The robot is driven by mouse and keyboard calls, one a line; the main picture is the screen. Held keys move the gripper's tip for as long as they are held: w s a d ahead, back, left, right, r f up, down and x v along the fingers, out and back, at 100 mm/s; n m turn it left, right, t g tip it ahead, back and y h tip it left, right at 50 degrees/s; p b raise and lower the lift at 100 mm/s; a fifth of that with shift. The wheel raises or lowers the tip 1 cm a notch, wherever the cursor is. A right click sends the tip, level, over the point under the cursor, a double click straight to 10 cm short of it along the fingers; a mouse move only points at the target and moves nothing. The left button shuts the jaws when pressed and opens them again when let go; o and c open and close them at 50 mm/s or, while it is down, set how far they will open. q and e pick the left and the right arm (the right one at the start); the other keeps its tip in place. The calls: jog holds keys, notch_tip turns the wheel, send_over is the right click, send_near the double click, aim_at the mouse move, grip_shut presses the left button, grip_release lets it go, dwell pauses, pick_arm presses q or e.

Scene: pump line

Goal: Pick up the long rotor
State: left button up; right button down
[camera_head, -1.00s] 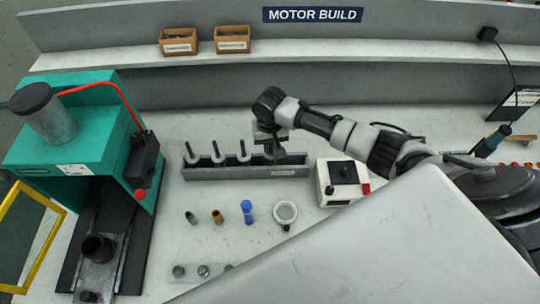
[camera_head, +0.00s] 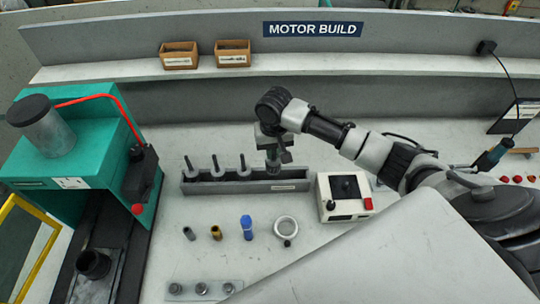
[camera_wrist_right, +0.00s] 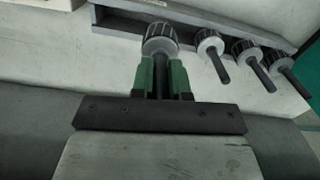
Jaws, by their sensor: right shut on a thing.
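My right gripper (camera_head: 271,146) is shut on the shaft of a rotor (camera_head: 273,166), pointing down above the right part of the grey rack (camera_head: 262,187). In the right wrist view, the green fingertips (camera_wrist_right: 162,80) pinch the dark shaft, and the ribbed rotor core (camera_wrist_right: 160,40) hangs beyond them. The rotor looks raised, its lower end near the rack. Three other rotors stand upright in the left part of the rack: a left one (camera_head: 190,170), a middle one (camera_head: 216,169) and a right one (camera_head: 243,169). My left gripper is out of view.
A teal press (camera_head: 75,145) stands at the left. A white box with a black knob and red button (camera_head: 345,196) is right of the rack. Small parts, including a blue one (camera_head: 247,228) and a white ring (camera_head: 286,227), lie in front. A shelf wall (camera_head: 400,110) runs behind.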

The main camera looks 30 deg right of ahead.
jog(key=s+d+r, duration=0.1)
jog(key=s+r, duration=0.2)
jog(key=s, duration=0.2)
jog(key=s+d+r+b, duration=0.1)
jog(key=s+d+r, duration=0.1)
jog(key=s+r, duration=0.1)
jog(key=shift+s+d+r+b, duration=0.2)
jog(key=shift+s+d+b, duration=0.1)
jog(key=shift+s, duration=0.6)
